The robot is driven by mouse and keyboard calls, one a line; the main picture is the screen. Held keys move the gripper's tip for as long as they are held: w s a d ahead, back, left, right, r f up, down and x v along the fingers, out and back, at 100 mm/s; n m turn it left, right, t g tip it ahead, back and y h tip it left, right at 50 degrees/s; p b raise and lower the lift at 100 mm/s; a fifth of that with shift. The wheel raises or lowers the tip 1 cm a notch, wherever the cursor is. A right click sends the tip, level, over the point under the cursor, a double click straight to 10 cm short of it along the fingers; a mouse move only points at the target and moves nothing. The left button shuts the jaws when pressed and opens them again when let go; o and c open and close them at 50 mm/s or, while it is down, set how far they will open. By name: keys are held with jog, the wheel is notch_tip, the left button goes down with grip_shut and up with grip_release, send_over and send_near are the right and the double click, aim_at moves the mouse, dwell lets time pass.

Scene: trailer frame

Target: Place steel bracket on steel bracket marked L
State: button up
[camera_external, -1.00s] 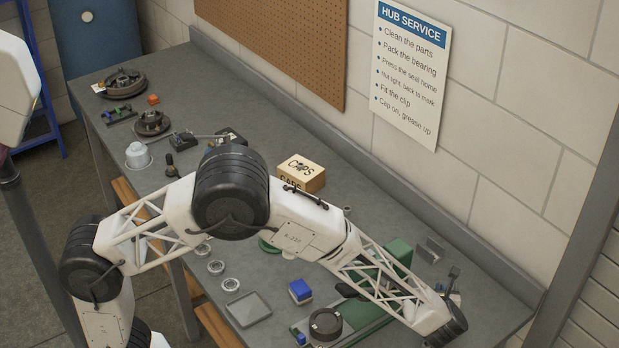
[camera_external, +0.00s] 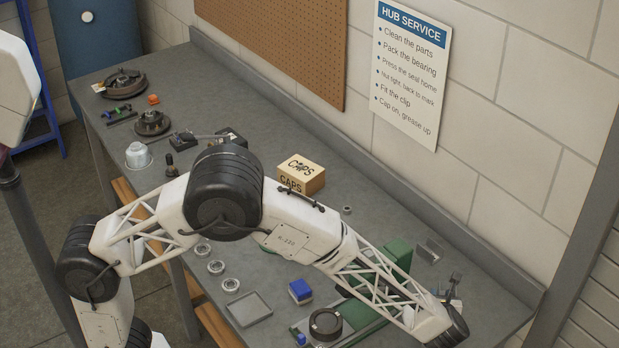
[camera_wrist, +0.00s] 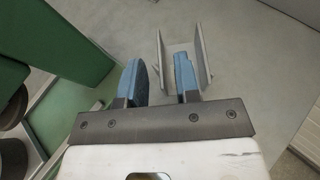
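A grey steel bracket (camera_wrist: 201,55), a U-shaped channel with two upright walls, stands on the bench ahead of my gripper (camera_wrist: 163,80) in the wrist view. My gripper is open, with its blue fingertips apart. In that view the bracket's left wall shows between the fingertips, and the right fingertip covers part of the channel; I cannot tell whether they touch. The bracket also shows near the bench's back right in the external view (camera_external: 430,250). My gripper is small and hard to make out there. No L mark is readable, and I cannot pick out a second bracket.
A green block (camera_external: 398,254) stands left of the bracket, close to my gripper's left in the wrist view (camera_wrist: 60,50). A blue block (camera_external: 300,291), a grey tray (camera_external: 249,308) and a CAPS box (camera_external: 301,174) are on the bench.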

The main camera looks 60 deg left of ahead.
jog(key=v, duration=0.8)
jog(key=shift+s+d, duration=0.2)
jog(key=shift+s, duration=0.05)
jog(key=shift+r, duration=0.25)
dwell(0.4)
jog(key=s+a+r+n+g+h, duration=0.1)
jog(key=a+r+n+g+h, duration=0.35)
jog(key=r+n, duration=0.4)
jog(key=s+a+r+n+g+h, duration=0.1)
jog(key=s+a+r+n, duration=0.3)
jog(key=a, duration=0.4)
jog(key=s+a+r+n+g+h, duration=0.1)
jog(key=s+a+r+n, duration=0.1)
jog(key=s+a+r, duration=0.55)
jog(key=s+a+f+n+h, duration=0.1)
jog(key=s+a+n, duration=0.5)
jog(key=s, duration=0.8)
jog(key=s+a+f+n+h, duration=0.2)
jog(key=s+a+n, duration=0.4)
jog(key=s+a, duration=0.5)
jog(key=s, duration=0.3)
jog(key=shift+a+f, duration=0.2)
jog(key=shift+a, duration=0.2)
